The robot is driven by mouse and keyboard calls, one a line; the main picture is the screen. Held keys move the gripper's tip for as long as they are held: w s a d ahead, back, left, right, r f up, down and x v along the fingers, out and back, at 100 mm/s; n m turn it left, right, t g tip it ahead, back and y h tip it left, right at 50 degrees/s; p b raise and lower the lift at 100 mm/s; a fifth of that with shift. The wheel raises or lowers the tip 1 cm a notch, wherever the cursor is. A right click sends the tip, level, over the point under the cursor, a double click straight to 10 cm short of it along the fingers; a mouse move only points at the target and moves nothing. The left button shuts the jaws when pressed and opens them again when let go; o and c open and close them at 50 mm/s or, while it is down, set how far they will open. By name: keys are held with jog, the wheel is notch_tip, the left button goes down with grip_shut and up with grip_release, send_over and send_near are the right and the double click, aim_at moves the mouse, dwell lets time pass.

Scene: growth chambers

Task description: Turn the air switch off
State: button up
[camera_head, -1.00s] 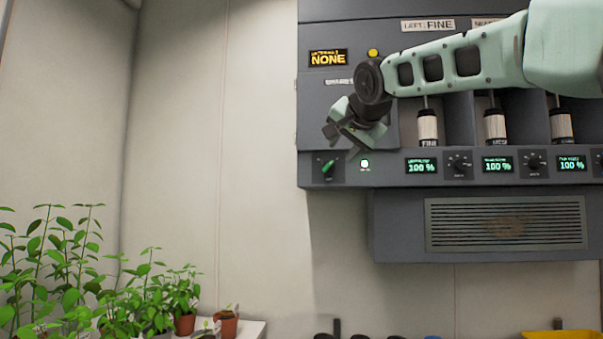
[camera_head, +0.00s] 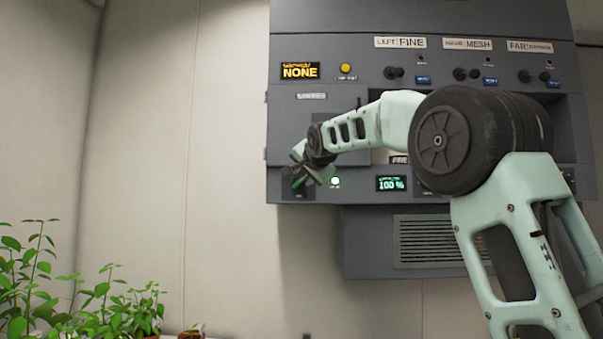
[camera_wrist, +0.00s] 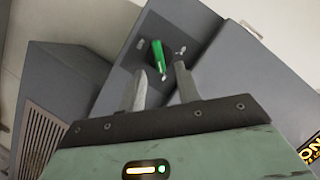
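The switch is a green knob (camera_head: 298,183) at the lower left corner of the grey wall panel (camera_head: 287,120). Its label is too small to read. In the wrist view the green knob (camera_wrist: 158,57) lies just beyond my two fingertips, roughly in line with the gap between them. My gripper (camera_wrist: 160,72) is open with nothing held. In the head view my gripper (camera_head: 303,172) overlaps the knob and partly hides it. I cannot tell whether a finger touches the knob.
The panel has a yellow "NONE" display (camera_head: 300,71), a yellow button (camera_head: 346,68) and a "100 %" display (camera_head: 391,184). My arm hides the panel's lower right. A vented box (camera_head: 362,240) hangs below. Potted plants (camera_head: 120,305) stand at lower left.

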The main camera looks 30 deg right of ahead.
aim_at(301, 180)
jog(key=shift+p+x, duration=0.4)
jog(key=shift+x, duration=1.3)
grip_shut()
